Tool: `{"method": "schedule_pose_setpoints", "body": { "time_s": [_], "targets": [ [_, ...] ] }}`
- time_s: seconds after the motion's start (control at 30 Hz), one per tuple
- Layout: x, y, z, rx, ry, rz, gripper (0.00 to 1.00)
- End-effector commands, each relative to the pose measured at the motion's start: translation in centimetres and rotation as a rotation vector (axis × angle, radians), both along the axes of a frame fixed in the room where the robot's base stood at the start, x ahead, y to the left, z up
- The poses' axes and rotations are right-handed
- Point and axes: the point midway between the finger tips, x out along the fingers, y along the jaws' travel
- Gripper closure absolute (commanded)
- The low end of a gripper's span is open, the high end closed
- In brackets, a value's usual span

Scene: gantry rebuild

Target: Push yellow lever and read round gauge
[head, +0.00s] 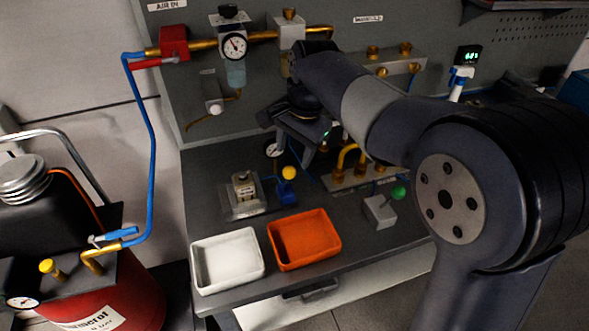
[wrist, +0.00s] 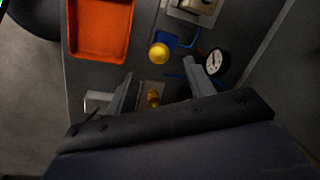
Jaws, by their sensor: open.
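The yellow lever is a yellow ball knob (head: 289,173) on a small blue valve (head: 286,190) on the bench, left of centre in the head view. The knob (wrist: 158,54) and blue body also show in the wrist view, beyond my fingertips. A round gauge (head: 273,149) with a white face lies partly behind my arm; it is clearer in the wrist view (wrist: 215,62), just right of my right finger. My gripper (wrist: 159,80) is open and empty, with the knob ahead between the finger lines. In the head view my gripper (head: 303,150) hangs above the bench, fingers partly hidden.
A white tray (head: 227,286) and an orange tray (head: 305,265) stand at the bench front. A green-knobbed valve (head: 398,192) is to the right. Brass fittings (head: 338,178) lie under my arm. Another round gauge (head: 235,45) is on the back panel.

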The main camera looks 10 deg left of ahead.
Motion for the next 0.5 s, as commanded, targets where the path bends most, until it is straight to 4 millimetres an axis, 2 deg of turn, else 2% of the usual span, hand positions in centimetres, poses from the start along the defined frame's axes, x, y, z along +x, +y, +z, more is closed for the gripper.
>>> {"method": "schedule_pose_setpoints", "body": {
  "time_s": [0.3, 0.5],
  "targets": [
    [0.4, 0.9, -5.8, -0.004, 0.004, 0.0, 0.49],
    [0.6, 1.4, -8.5, -0.002, 0.001, 0.001, 0.49]
  ]
}}
